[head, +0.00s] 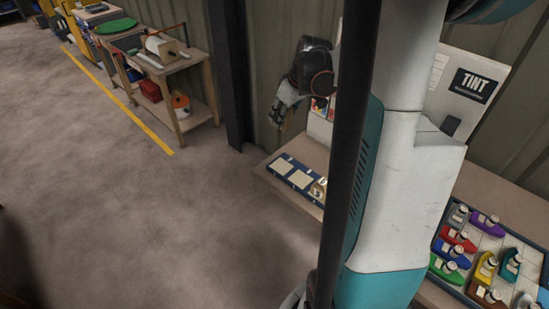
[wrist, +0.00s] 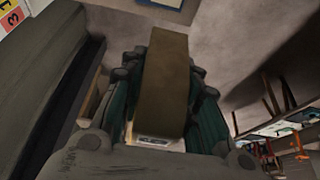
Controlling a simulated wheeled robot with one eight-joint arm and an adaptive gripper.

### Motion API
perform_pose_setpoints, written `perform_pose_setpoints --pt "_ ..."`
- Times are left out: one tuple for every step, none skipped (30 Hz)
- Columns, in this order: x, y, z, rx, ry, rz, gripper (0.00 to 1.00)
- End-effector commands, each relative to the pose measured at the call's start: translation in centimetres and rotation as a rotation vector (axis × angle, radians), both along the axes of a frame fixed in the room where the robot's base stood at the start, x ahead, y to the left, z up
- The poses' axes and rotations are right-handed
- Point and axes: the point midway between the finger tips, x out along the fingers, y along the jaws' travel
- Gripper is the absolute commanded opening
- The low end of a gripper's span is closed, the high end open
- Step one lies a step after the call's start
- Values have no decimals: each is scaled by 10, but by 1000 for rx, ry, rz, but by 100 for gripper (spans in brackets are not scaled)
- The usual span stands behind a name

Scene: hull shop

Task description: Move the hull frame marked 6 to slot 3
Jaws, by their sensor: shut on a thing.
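My gripper (wrist: 168,62) shows in the wrist view, its dark green fingers shut on both sides of a long brown block (wrist: 165,85). I take the block to be the hull frame, but no number on it is readable; a pale patch shows at its lower end. A blue slotted rack (head: 281,168) with pale squares lies on the bench left of my arm. A small tan piece with a dark mark (head: 318,188) stands at its near end, partly cut off by my arm. Slot numbers are not readable.
A wooden workbench (head: 172,70) stands back left. The floor at left is clear.

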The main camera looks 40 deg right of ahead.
Motion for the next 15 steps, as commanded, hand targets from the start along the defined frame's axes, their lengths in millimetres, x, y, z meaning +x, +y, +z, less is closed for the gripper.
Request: perform_pose_setpoints --pt "0 0 -13 0 0 0 3" --pt "0 0 -20 0 0 0 3" --pt "0 0 -30 0 0 0 3" --pt "0 0 -38 0 0 0 3" --pt "0 -1 -46 0 0 0 3" --pt "0 0 -55 0 0 0 3" --pt "0 0 -63 0 0 0 3" --pt "0 -1 -70 0 0 0 3" --pt "0 0 -80 0 0 0 3" --pt "0 0 -87 0 0 0 3" --pt "0 -1 -95 0 0 0 3" --pt "0 0 -104 0 0 0 3" --pt "0 0 -111 0 0 0 3" --pt "0 -1 -117 0 0 0 3" --pt "0 0 -125 0 0 0 3"
